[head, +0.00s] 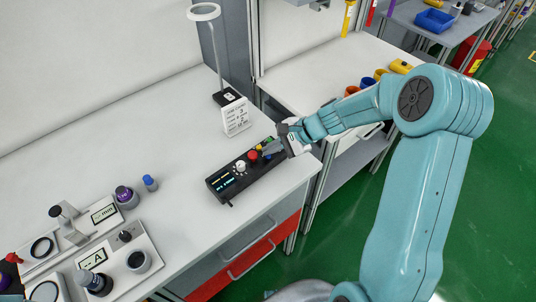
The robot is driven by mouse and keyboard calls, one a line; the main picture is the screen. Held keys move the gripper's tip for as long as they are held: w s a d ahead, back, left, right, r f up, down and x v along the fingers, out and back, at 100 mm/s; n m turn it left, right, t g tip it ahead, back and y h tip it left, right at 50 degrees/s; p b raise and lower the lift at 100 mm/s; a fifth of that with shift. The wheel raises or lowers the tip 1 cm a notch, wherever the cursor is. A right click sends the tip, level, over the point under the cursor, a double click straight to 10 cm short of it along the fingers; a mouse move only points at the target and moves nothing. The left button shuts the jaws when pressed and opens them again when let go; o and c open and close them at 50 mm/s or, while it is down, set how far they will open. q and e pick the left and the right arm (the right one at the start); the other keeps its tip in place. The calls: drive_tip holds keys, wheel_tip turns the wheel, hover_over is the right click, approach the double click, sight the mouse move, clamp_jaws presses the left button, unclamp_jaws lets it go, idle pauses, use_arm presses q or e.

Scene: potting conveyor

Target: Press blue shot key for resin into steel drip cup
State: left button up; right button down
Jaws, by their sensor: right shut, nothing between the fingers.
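A black control box (222,187) with a small lit display, a white dial (240,166) and a red button (252,155) stands near the front edge of the white bench. My right gripper (271,148) is over the right end of this box, shut and empty, with its fingertips close to the keys. The blue shot key is not clearly seen; the fingers cover that end, and I cannot tell whether they touch a key. My left gripper is out of view.
A small sign (236,115) and a ring-topped stand (213,45) are behind the box. A purple-topped jar (126,197) and a blue-capped bottle (149,183) stand left of it. The bench between is clear.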

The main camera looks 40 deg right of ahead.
sight(272, 158)
drive_tip(key=shift+f+b, duration=0.35)
drive_tip(key=shift+b, duration=0.05)
drive_tip(key=shift+r, duration=0.1)
idle(0.5)
drive_tip(key=shift+r+p, duration=0.7)
drive_tip(key=shift+r, duration=0.15)
wheel_tip(272, 158, up, 5)
drive_tip(key=p, duration=0.3)
drive_tip(key=shift+p, duration=0.4)
drive_tip(key=shift+f, duration=0.1)
